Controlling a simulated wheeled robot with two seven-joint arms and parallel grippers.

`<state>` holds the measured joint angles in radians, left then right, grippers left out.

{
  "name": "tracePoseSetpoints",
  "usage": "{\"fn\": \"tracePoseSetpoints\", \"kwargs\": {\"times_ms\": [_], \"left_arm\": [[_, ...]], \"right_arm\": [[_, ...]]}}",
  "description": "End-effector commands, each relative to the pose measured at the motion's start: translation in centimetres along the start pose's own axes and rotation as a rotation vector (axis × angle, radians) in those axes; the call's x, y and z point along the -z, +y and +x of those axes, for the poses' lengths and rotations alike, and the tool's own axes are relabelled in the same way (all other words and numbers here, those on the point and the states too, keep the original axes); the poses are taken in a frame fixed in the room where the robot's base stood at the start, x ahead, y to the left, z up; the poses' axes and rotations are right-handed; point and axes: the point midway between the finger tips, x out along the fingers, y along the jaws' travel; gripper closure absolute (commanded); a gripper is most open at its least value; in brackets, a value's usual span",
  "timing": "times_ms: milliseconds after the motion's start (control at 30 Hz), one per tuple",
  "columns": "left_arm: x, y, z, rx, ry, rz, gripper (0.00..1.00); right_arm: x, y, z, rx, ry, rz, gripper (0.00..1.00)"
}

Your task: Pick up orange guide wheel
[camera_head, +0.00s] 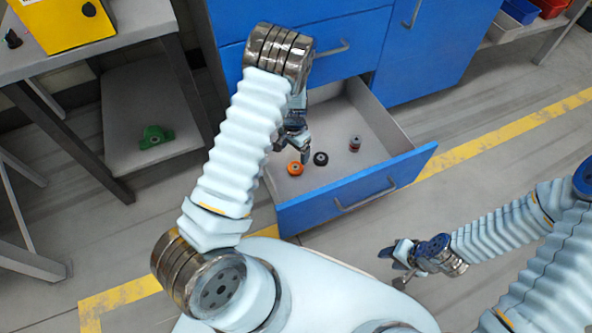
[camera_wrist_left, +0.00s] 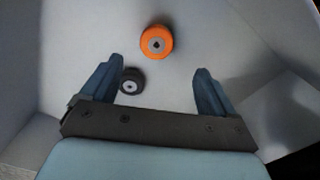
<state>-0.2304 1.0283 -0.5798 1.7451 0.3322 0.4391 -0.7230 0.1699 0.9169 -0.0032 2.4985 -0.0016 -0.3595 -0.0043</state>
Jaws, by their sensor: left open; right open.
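The orange guide wheel (camera_head: 295,168) lies in the open blue drawer, near its left side. It also shows in the left wrist view (camera_wrist_left: 156,43), ahead of and between the fingers. A black wheel (camera_head: 320,158) lies to its right in the head view; in the left wrist view it shows beside the left finger (camera_wrist_left: 131,81). My left gripper (camera_head: 303,156) is open and empty above the drawer, close to the orange wheel but apart from it. Its fingers (camera_wrist_left: 160,80) frame a clear gap in the wrist view. My right gripper (camera_head: 394,266) is open and empty outside the drawer.
A dark reddish part (camera_head: 355,143) stands further right in the drawer. The drawer front (camera_head: 350,190) and side walls enclose the parts. A green part (camera_head: 156,136) lies on the lower shelf at left. A yellow box (camera_head: 65,22) stands on the upper table.

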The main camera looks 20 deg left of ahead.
Motion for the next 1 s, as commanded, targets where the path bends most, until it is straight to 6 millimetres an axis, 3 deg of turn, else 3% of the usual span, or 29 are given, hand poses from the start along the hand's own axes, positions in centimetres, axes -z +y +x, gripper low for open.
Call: {"fn": "tracePoseSetpoints", "kwargs": {"times_ms": [100, 367, 600, 900, 1000], "left_arm": [[0.0, 0.1, 2.5, -0.001, -0.002, 0.0, 0.11], [0.0, 0.2, 4.9, -0.001, -0.001, 0.0, 0.11], [0.0, 0.6, 8.6, -0.001, -0.001, 0.001, 0.11], [0.1, 0.6, 9.1, 0.0, 0.002, 0.0, 0.11], [0.1, 0.6, 9.1, 0.0, 0.001, 0.0, 0.27]], "right_arm": [[0.0, 0.1, 0.4, 0.001, -0.001, 0.0, 0.57], [-0.1, 0.2, 0.7, 0.002, -0.002, 0.0, 0.57], [-0.1, 0.3, 1.2, 0.003, -0.004, -0.001, 0.57], [-0.1, 0.3, 1.2, 0.003, -0.004, -0.001, 0.57], [-0.1, 0.3, 1.2, 0.003, -0.004, -0.001, 0.57]]}}
